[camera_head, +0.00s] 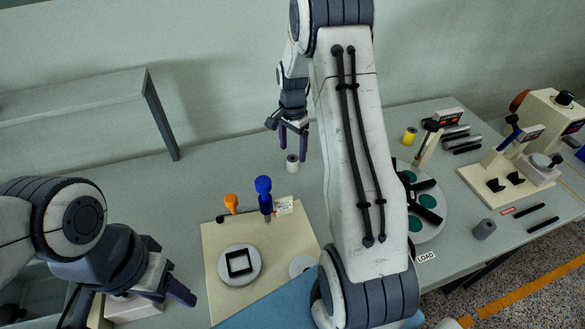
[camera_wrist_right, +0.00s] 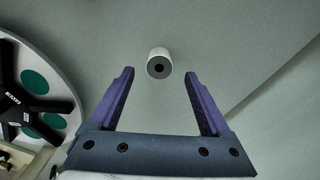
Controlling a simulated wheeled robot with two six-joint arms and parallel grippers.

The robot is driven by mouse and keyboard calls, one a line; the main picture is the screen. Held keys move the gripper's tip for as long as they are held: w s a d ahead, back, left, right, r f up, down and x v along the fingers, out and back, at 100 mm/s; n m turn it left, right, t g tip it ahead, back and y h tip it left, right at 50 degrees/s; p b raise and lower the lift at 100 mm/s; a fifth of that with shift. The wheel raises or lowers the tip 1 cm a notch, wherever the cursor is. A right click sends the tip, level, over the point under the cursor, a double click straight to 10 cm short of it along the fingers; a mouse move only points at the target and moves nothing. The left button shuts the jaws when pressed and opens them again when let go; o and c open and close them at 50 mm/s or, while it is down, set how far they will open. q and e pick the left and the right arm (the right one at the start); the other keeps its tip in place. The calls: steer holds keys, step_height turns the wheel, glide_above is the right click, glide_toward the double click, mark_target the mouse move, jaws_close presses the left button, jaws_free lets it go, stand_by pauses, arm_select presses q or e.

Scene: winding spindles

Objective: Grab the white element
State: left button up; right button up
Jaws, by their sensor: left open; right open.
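The white element (camera_head: 292,163) is a small white cylinder standing on the grey table, just below my right gripper in the head view. In the right wrist view the white element (camera_wrist_right: 159,63) shows a grey end with a dark centre hole, beyond and between the fingertips. My right gripper (camera_head: 293,150) is open and empty, and its two purple fingers also show in the wrist view (camera_wrist_right: 158,85). My left gripper (camera_head: 170,280) is open at the lower left, far from the white element.
A beige board (camera_head: 214,250) holds a round fixture with a black square, an orange-handled tool (camera_head: 231,203) and a blue-handled tool (camera_head: 264,190). A turntable with green discs (camera_head: 428,188) stands to the right, partly behind my right arm.

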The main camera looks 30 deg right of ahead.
mark_target(293, 158)
step_height(293, 158, down, 5)
steer(key=b, duration=0.4)
steer(key=shift+s, duration=0.1)
steer(key=shift+r, duration=0.1)
jaws_close()
